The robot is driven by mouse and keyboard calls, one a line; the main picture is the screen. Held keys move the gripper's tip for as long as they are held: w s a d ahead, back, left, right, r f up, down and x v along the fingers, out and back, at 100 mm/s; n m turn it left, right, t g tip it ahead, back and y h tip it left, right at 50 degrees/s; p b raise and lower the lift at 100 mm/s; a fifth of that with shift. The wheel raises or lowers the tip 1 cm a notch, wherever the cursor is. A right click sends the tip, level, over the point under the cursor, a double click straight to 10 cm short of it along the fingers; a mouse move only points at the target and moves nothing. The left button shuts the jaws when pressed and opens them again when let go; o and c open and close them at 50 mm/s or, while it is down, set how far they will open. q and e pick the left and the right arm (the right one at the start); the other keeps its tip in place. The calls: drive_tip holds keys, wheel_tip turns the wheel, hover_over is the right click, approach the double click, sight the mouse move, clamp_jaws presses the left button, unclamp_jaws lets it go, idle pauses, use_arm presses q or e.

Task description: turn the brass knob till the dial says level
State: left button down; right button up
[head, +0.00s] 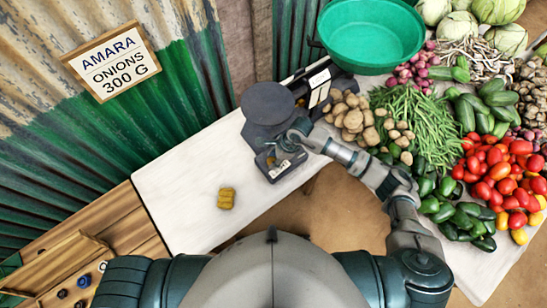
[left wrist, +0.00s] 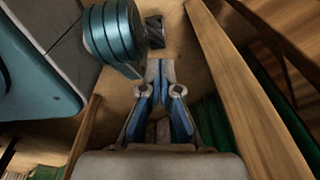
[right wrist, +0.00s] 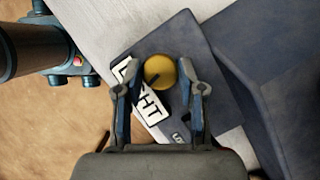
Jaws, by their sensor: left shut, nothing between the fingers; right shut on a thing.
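The balance (head: 268,105) stands on the white counter with a dark round pan and a dark base. The brass knob (right wrist: 160,70) is round with a dark slot, on top of the base in the right wrist view. My right gripper (right wrist: 160,85) is shut on the knob, one finger on each side; it also shows over the base in the head view (head: 293,139). The dial plate (right wrist: 150,107) is white with black letters that read LIGHT, partly hidden by a finger. My left gripper (left wrist: 160,66) is shut and empty, in front of wooden boards.
A yellow-brown block (head: 226,198) lies on the bare counter (head: 185,185). A green bowl (head: 370,35) sits behind the balance. Potatoes (head: 352,118), green beans (head: 412,122) and tomatoes (head: 505,170) crowd the right. A sign (head: 112,62) reads AMARA ONIONS 300 G.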

drive_tip(key=m+t+p, duration=0.1)
drive_tip(key=m, duration=0.1)
drive_tip(key=shift+r+m, duration=0.1)
drive_tip(key=shift+m, duration=0.2)
use_arm(q)
drive_tip(key=shift+s+a+f+p, duration=0.1)
drive_tip(key=shift+s+a+f, duration=0.1)
drive_tip(key=shift+s, duration=0.65)
drive_tip(key=shift+s+a+f+p, duration=0.15)
drive_tip(key=shift+s+a, duration=0.05)
drive_tip(key=shift+s, duration=0.6)
drive_tip(key=shift+s+a+f+p, duration=0.1)
drive_tip(key=shift+s+a+f, duration=0.1)
drive_tip(key=shift+s, duration=0.65)
use_arm(e)
drive_tip(key=shift+s+m+t, duration=0.1)
drive_tip(key=shift+m+t, duration=0.5)
drive_tip(key=shift+m, duration=0.8)
use_arm(q)
drive_tip(key=shift+s, duration=0.1)
use_arm(e)
drive_tip(key=o, duration=1.1)
